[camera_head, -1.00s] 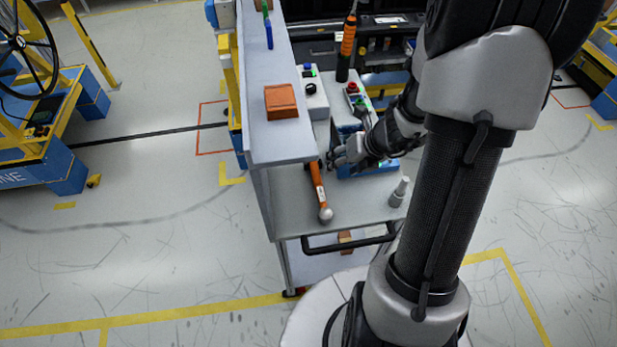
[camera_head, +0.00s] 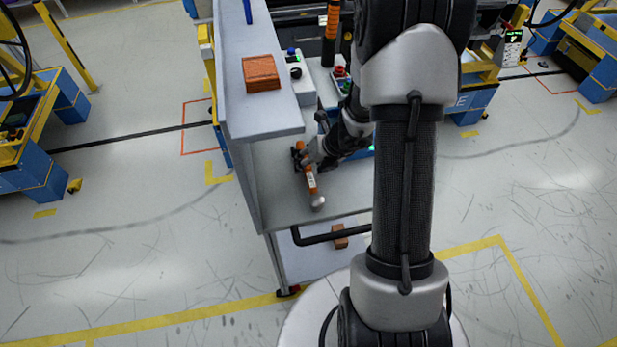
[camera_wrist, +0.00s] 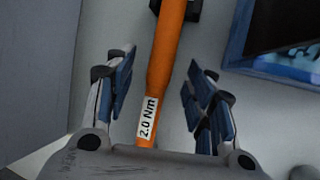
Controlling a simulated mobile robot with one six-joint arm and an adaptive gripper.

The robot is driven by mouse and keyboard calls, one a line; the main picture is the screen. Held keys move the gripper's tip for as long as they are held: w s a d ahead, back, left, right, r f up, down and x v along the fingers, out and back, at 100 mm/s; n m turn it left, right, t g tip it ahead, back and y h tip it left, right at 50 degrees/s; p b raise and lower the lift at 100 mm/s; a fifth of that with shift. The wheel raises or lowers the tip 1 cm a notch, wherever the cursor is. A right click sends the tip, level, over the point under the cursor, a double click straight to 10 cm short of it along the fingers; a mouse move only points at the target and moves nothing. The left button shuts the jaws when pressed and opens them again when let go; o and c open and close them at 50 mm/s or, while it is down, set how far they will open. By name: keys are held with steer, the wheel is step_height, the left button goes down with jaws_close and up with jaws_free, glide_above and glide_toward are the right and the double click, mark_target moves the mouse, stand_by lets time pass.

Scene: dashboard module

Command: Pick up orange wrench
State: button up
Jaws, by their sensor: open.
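The orange wrench (camera_head: 310,180) lies on the grey cart's shelf, its round silver end toward the front edge. In the wrist view the orange wrench (camera_wrist: 166,55) runs between my open fingers, with a white "2.0 Nm" label and a dark part at the top. My gripper (camera_head: 303,158) is at the wrench's far part in the head view. In the wrist view my gripper (camera_wrist: 158,88) has one finger on each side of the handle, with gaps on both sides. The wrench's near end is hidden behind the gripper body.
The raised upper shelf (camera_head: 236,95) stands close on the left, with a brown box (camera_head: 261,73) on it. A blue-edged device (camera_wrist: 240,45) lies right of the gripper. Behind are a control box (camera_head: 298,72) and an orange-black tool (camera_head: 331,30). The cart's front shelf is mostly clear.

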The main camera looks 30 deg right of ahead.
steer(key=shift+x, duration=0.9)
steer(key=shift+r, duration=0.1)
jaws_close()
